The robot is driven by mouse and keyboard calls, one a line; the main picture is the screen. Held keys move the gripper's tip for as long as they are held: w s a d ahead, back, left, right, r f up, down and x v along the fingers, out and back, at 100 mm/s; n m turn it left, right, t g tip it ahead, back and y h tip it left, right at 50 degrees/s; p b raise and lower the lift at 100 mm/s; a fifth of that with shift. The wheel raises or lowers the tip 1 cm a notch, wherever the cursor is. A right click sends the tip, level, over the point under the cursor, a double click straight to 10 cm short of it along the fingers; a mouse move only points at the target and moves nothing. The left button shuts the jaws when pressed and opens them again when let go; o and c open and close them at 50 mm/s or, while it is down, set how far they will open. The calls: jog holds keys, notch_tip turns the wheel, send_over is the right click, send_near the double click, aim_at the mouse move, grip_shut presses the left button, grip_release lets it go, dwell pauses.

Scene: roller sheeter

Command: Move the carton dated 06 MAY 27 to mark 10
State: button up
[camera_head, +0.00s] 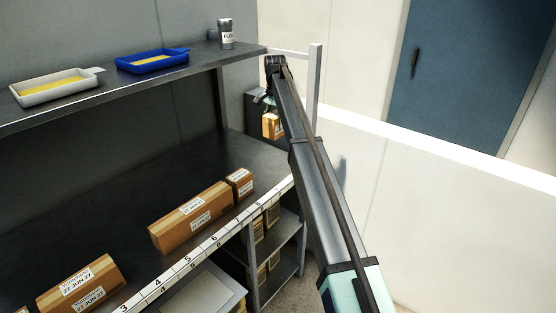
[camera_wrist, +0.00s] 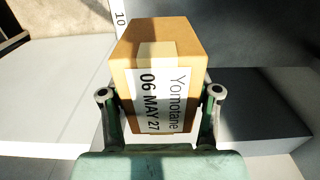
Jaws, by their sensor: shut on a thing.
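The carton (camera_wrist: 155,48) is brown with tape, and its label reads "Yomotane" and "06 MAY 27". My gripper (camera_wrist: 160,95) is shut on it, with one finger on each side. The carton also shows in the head view (camera_head: 272,126), at the far right end of the shelf, partly hidden by my arm. The mark 10 (camera_wrist: 120,19) shows in the wrist view on a white strip, just beyond the carton's top left. I cannot tell whether the carton touches the shelf.
The shelf (camera_head: 150,190) has a numbered strip (camera_head: 200,250) along its front edge. Trays (camera_head: 152,61) and a can (camera_head: 225,35) sit on the upper shelf.

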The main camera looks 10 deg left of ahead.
notch_tip(320, 180, down, 16)
jog(key=p, duration=0.3)
jog(key=shift+f, duration=0.25)
jog(key=shift+f, duration=0.15)
jog(key=o, duration=1.3)
jog(key=shift+c, duration=0.2)
notch_tip(320, 180, up, 12)
jog(key=shift+r+b, duration=0.15)
jog(key=shift+b, duration=1)
